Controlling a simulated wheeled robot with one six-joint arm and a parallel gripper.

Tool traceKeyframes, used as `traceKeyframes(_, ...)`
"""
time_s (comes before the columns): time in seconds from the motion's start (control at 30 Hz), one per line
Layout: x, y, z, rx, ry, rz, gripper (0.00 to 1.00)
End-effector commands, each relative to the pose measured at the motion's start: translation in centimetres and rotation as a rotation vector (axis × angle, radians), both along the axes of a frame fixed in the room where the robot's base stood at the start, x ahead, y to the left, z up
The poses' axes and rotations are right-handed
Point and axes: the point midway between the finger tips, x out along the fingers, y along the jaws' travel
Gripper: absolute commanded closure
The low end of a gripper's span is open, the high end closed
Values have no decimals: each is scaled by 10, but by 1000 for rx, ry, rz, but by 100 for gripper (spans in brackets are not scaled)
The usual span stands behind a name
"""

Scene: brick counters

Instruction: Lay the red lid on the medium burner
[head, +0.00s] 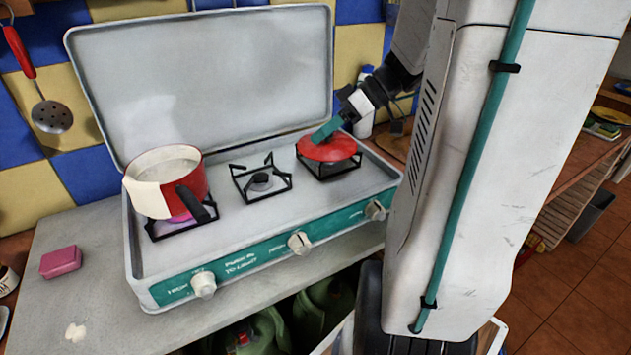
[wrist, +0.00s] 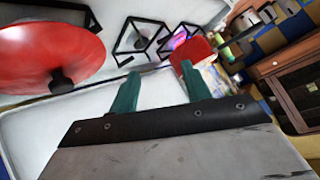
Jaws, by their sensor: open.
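The red lid (head: 328,148) lies over the right burner (head: 345,170) of the camping stove (head: 190,260). In the wrist view the lid (wrist: 40,50) is left of my fingers, with its dark knob (wrist: 60,82) showing. My gripper (head: 325,131) is just above the lid in the head view. Its teal fingers (wrist: 160,85) are apart with nothing between them. The middle burner (head: 261,182) is bare. A red and white pot (head: 160,182) stands on the left burner, which glows purple. No size marking on the burners is readable.
The stove's raised cover (head: 210,80) stands behind the burners. Three white knobs (head: 300,243) line the teal front panel. A pink sponge (head: 60,262) lies on the counter at left. A blue and white bottle (head: 363,120) stands behind the stove's right end.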

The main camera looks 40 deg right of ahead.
Motion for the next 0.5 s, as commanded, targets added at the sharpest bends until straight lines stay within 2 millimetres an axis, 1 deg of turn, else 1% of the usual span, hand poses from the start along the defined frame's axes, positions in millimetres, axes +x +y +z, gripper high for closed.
traceKeyframes(0.03,-4,37,5,-23,100,37,52)
traceKeyframes(0.1,-16,75,7,-61,245,43,52)
traceKeyframes(0.17,-29,103,8,-111,356,31,52)
traceKeyframes(0.2,-39,119,8,-150,422,17,52)
traceKeyframes(0.27,-55,139,8,-220,503,-20,52)
traceKeyframes(0.3,-66,150,8,-269,546,-51,52)
traceKeyframes(0.33,-74,157,8,-306,572,-79,52)
traceKeyframes(0.4,-91,169,7,-388,611,-153,52)
traceKeyframes(0.5,-112,179,7,-481,625,-266,52)
